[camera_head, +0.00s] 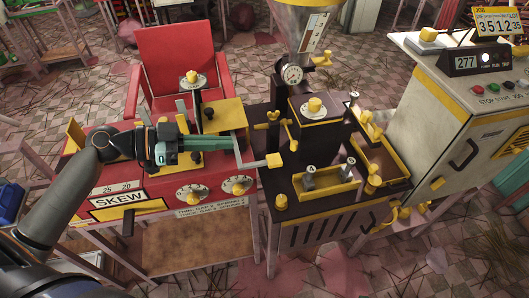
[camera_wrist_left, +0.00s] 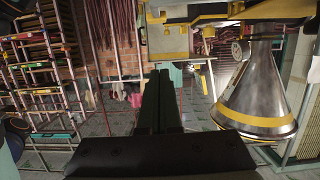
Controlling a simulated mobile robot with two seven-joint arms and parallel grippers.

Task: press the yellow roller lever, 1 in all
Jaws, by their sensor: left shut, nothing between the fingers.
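My left gripper (camera_head: 230,143) reaches in from the left over the red SKEW machine (camera_head: 153,179), with its green fingers together and nothing between them. The shut fingers also fill the middle of the left wrist view (camera_wrist_left: 163,98). A yellow block on a pale rod (camera_head: 273,160), which looks like the yellow roller lever, sticks out to the right of the red machine. It sits a little right of and below my fingertips in the head view, with a visible gap. My right gripper is not in view.
A dark bench (camera_head: 300,212) with yellow trays stands right of the red machine. A metal hopper (camera_wrist_left: 258,85) shows in the left wrist view. A yellow plate (camera_head: 222,115) lies just behind my fingers. A beige cabinet (camera_head: 445,115) stands farther right.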

